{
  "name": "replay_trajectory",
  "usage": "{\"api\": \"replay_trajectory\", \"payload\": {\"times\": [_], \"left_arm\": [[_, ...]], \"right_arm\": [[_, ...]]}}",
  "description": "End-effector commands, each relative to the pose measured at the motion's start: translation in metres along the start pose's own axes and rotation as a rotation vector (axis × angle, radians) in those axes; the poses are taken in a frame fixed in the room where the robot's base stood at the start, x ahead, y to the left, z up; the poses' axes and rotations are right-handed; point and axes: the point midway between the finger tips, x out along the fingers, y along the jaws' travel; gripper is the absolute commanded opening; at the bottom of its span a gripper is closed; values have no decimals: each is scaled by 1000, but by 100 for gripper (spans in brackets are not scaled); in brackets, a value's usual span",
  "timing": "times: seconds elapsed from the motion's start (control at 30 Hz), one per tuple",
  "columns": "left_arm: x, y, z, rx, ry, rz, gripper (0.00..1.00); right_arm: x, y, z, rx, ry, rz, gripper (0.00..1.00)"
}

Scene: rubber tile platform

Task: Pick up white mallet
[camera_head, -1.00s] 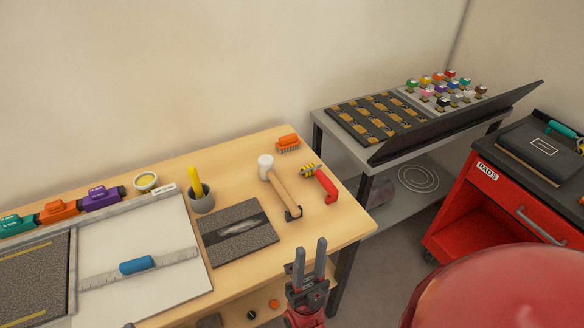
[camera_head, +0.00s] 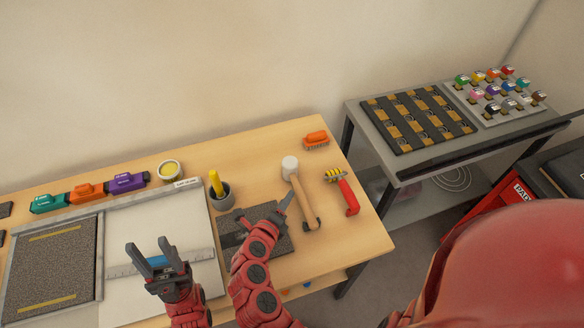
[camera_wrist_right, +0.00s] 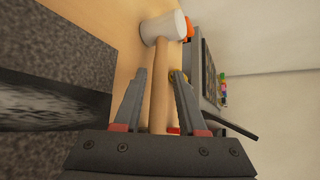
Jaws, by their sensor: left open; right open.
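The white mallet lies on the wooden table, with its white head (camera_head: 290,164) toward the back and its wooden handle (camera_head: 305,205) running toward the front. My right gripper (camera_head: 284,205) is at the left side of the handle in the head view, its fingers seen edge-on. In the right wrist view, the open fingers (camera_wrist_right: 158,95) have the handle (camera_wrist_right: 160,95) between them, with gaps visible, and the white head (camera_wrist_right: 163,27) lies beyond the fingertips. My left gripper (camera_head: 152,258) is open and empty, over the white board left of the mallet.
A red-handled tool (camera_head: 347,194) lies close right of the mallet, and an orange brush (camera_head: 316,140) behind it. A grey cup with a yellow stick (camera_head: 221,196) stands to the left. A dark abrasive plate (camera_head: 277,240) lies under my right arm. A ruler (camera_head: 121,269) lies on the board.

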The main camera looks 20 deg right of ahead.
Motion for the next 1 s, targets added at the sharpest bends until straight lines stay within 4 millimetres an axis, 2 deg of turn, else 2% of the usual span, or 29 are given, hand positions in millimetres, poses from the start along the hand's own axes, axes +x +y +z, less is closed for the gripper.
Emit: {"api": "replay_trajectory", "payload": {"times": [0.1,0.2,0.47,0.63,0.8,1.0], "left_arm": [[10,0,-2,0,0,0,50],[13,-1,-2,0,0,0,50],[21,-1,-4,0,0,0,50],[34,-2,-6,0,0,0,50],[37,-2,-6,0,0,0,50],[36,-2,-6,0,0,0,50]], "right_arm": [[24,-4,1,-3,3,-5,41],[38,-3,2,-1,-1,-4,41],[55,-3,2,-5,-1,-3,41],[77,-7,5,-5,-1,-5,41],[96,-5,4,-2,-2,-4,41],[100,-3,2,-2,0,-1,41]]}}
